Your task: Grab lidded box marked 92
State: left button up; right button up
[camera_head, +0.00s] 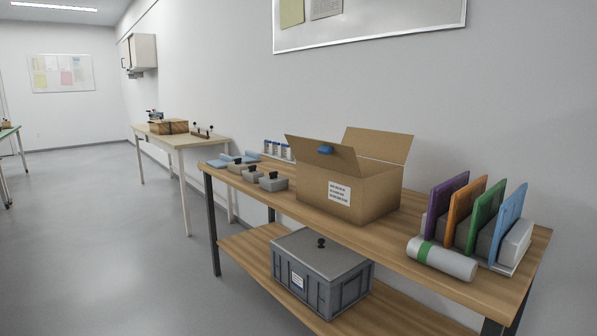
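A grey lidded crate (319,271) stands on the lower shelf of the wooden table, with a black knob on its flat lid and a white label on its front. Three small grey boxes with dark knobs stand in a row on the tabletop: a far one (236,166), a middle one (253,174) and a near one (273,182). No number 92 can be read on any of them; the marks are too small. Neither of my grippers is in view.
An open cardboard box (350,193) stands on the wooden table (395,243). To its right are a rack with coloured panels (484,221) and a grey roll with a green band (441,259). A farther table (180,139) stands behind. Floor (110,230) at left is clear.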

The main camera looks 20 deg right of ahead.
aim_at(274, 182)
jog(key=i+j+z, duration=0.1)
jog(key=i+z, duration=0.35)
jog(key=i+j+z, duration=0.25)
jog(key=i+z, duration=0.2)
